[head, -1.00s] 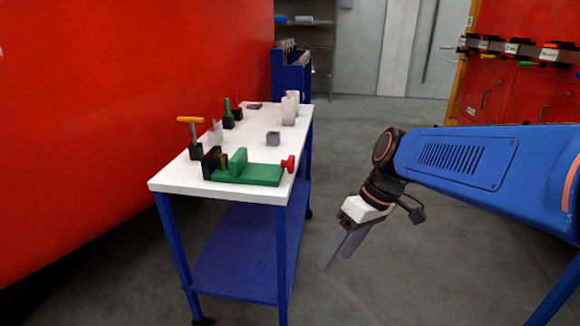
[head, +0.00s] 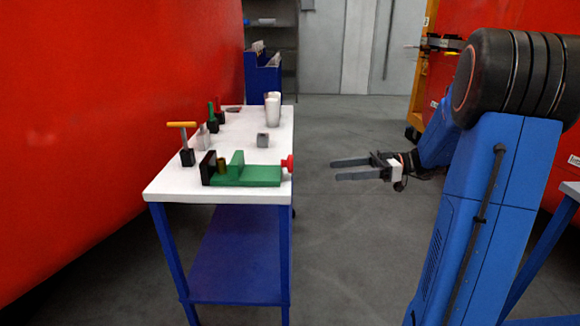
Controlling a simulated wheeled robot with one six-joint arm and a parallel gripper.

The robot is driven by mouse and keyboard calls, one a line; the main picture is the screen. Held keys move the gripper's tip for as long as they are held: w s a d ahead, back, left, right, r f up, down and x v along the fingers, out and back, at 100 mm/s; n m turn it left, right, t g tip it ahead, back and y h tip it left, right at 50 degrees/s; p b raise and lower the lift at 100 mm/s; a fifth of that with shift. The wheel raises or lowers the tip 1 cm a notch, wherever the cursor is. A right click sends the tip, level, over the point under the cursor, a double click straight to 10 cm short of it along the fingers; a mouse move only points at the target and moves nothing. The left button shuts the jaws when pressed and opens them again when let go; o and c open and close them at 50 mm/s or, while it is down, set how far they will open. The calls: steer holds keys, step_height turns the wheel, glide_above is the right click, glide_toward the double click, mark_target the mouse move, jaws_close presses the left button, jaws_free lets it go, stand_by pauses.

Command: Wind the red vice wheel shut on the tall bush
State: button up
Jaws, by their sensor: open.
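The green vice (head: 250,174) lies on the near end of the white bench top, with a black end block (head: 207,168) at its left. The red vice wheel (head: 288,163) is at its right end, at the bench's right edge. A brass-coloured bush (head: 222,164) stands between the black block and the green upright jaw; whether the jaw touches it I cannot tell. My gripper (head: 334,169) is open and empty, to the right of the wheel and apart from it. Its fingers point left towards the wheel at about the same picture height.
The white-topped bench (head: 166,190) also bears a yellow-handled tool (head: 183,140), green and red-handled tools, a grey block (head: 263,140) and white cups (head: 272,110). A red wall (head: 100,120) runs along the left. Open grey floor lies right of the bench.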

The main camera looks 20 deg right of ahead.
mark_target(291, 165)
steer(key=shift+n+t+y, duration=0.3)
steer(key=shift+t, duration=0.4)
steer(key=x, duration=0.5)
steer(key=w+x, duration=0.1)
steer(key=x, duration=0.9)
steer(key=shift+w+d+r, duration=0.2)
steer(key=shift+w+d, duration=0.05)
steer(key=shift+w, duration=0.2)
steer(key=c, duration=1)
